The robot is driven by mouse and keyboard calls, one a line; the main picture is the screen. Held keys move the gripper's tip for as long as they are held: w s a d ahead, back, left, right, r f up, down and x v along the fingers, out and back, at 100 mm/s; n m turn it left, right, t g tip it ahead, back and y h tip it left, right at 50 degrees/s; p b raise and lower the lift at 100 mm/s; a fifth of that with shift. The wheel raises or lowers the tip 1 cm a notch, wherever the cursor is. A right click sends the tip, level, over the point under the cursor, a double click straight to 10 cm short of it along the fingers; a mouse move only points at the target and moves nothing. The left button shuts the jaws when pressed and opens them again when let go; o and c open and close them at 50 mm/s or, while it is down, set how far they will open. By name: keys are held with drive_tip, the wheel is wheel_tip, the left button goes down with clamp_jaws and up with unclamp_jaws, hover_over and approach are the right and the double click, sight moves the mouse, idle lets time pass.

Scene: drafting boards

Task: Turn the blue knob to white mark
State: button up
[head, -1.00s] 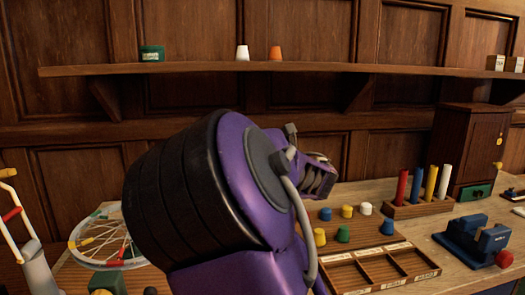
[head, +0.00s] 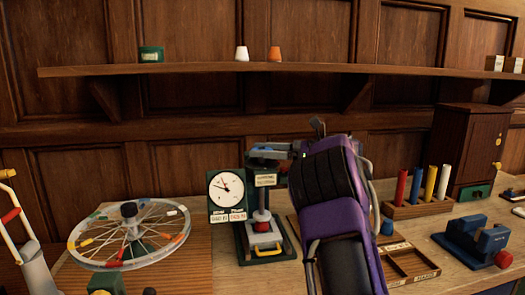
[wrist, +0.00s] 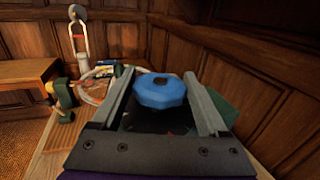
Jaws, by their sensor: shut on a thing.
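The blue knob (wrist: 160,92) is a faceted blue disc with a dark centre, between the two grey fingers of my gripper (wrist: 161,86) in the wrist view. My gripper is shut on it. In the head view, the fingers of my gripper (head: 268,148) reach left to the top of a green stand (head: 266,168). The knob there is mostly hidden by my gripper. I cannot make out the white mark in either view.
A white dial (head: 226,188) with a dark needle is beside the stand. A wooden compartment tray (head: 412,262), a rack of coloured cylinders (head: 418,210) and a blue vise (head: 478,238) are to the right.

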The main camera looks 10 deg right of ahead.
drive_tip(key=shift+r+n+g+y+p, duration=0.1)
drive_tip(key=shift+n+g+y+p, duration=0.4)
drive_tip(key=shift+n+g, duration=1.25)
drive_tip(key=shift+m+g, duration=0.25)
drive_tip(key=shift+g, duration=0.3)
drive_tip(key=shift+n+g+p, duration=1)
drive_tip(key=shift+n+g, duration=0.1)
drive_tip(key=shift+g, duration=0.6)
drive_tip(key=o, duration=1.2)
drive_tip(key=shift+a, duration=0.15)
drive_tip(key=shift+o, duration=0.2)
